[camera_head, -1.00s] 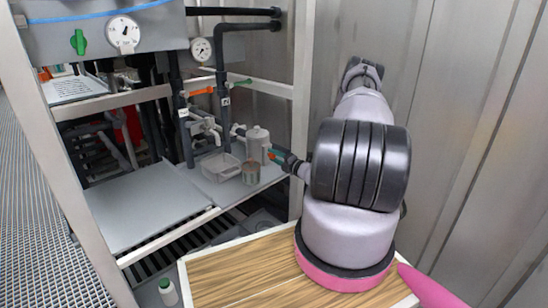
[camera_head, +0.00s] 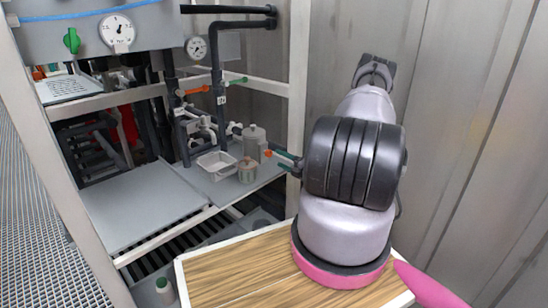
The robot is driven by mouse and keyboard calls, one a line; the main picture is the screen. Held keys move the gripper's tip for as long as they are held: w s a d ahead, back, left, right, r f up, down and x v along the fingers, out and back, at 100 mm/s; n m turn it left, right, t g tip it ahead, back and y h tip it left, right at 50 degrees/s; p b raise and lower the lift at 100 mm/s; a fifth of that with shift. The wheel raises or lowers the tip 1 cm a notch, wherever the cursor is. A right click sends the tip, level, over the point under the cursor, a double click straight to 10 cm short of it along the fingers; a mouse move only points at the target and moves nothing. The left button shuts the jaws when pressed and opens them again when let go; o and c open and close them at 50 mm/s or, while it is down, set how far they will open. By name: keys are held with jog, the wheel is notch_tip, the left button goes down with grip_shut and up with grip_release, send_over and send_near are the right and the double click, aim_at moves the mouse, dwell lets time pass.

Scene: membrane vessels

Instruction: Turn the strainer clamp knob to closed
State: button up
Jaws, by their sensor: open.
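A grey cylindrical housing (camera_head: 252,138), which looks like the strainer, stands on the grey shelf at the back right of the frame. A small orange knob (camera_head: 268,153) shows at its right side, which looks like the clamp knob. The knob is too small to read its setting. My gripper (camera_head: 279,157) is just right of the knob, with its two dark teal-tipped fingers spread apart and nothing visible between them. I cannot tell whether a fingertip touches the knob. My arm hides the area to the right.
A clear tray (camera_head: 217,166) and a small lidded jar (camera_head: 247,172) stand beside the housing. Dark pipes (camera_head: 217,70) with an orange handle (camera_head: 197,90) rise behind. A metal frame post (camera_head: 297,90) stands close to my gripper. A wooden top (camera_head: 232,270) lies in front.

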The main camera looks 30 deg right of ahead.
jog(key=shift+v, duration=1.95)
jog(key=s+a+r+n+g+y, duration=0.25)
jog(key=a+r+n+g, duration=0.45)
jog(key=a+r+n, duration=0.45)
jog(key=s+a+r+n+g+y, duration=0.2)
jog(key=a+r+n+g+y, duration=0.35)
jog(key=r+n, duration=0.85)
jog(key=s+a+r+n+t+h, duration=0.1)
jog(key=s+a+r+n+h, duration=0.1)
jog(key=s+r+n+h, duration=0.4)
jog(key=s+a+r+n+t+h, duration=0.1)
jog(key=s+a+r+n+h, duration=0.2)
jog(key=s+r+n, duration=0.9)
jog(key=s+r+h, duration=0.3)
jog(key=s, duration=0.1)
jog(key=shift+t, duration=0.35)
